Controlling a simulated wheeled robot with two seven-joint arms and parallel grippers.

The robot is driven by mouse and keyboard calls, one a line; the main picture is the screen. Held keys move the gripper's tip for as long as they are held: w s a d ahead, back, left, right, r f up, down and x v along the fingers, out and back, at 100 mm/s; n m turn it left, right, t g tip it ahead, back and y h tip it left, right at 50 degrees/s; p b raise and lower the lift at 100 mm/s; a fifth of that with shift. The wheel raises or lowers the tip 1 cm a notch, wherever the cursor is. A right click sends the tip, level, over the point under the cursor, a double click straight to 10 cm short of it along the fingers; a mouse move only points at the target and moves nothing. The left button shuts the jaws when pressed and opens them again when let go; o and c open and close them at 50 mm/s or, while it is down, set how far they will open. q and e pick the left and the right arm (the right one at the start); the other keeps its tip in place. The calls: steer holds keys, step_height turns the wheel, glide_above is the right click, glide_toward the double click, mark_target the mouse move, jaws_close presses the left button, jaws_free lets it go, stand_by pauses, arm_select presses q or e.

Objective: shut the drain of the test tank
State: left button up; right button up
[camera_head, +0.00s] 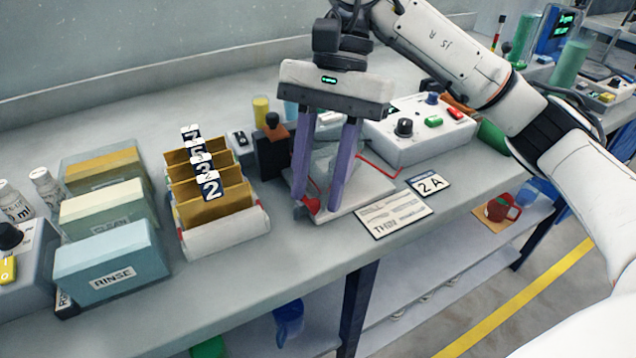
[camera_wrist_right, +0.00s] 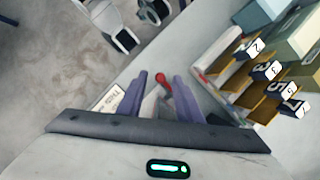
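The test tank (camera_head: 323,165) looks like a small clear box on a white base (camera_head: 372,190), partly hidden behind my right gripper. A red drain lever (camera_head: 312,205) sticks out at its front left corner; its red handle (camera_wrist_right: 163,84) also shows in the right wrist view. My right gripper (camera_head: 317,202) points down over the tank's front with its purple fingers apart. In the right wrist view the fingertips (camera_wrist_right: 160,79) stand on either side of the red handle, with gaps. Whether the lever is turned open or shut is hard to tell. My left gripper is not in view.
A rack of numbered gold plates (camera_head: 215,192) stands left of the tank, with a RINSE box (camera_head: 112,262) beyond it. A control box (camera_head: 425,135) with knobs stands behind right. Cards (camera_head: 395,215) lie at the bench's front edge. A red mug (camera_head: 502,208) sits on the lower shelf.

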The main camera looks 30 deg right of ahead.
steer(key=p+v, duration=0.2)
steer(key=v, duration=0.7)
steer(key=shift+w+d+r, duration=0.1)
steer(key=shift+d+r, duration=0.05)
steer(key=shift+r, duration=0.15)
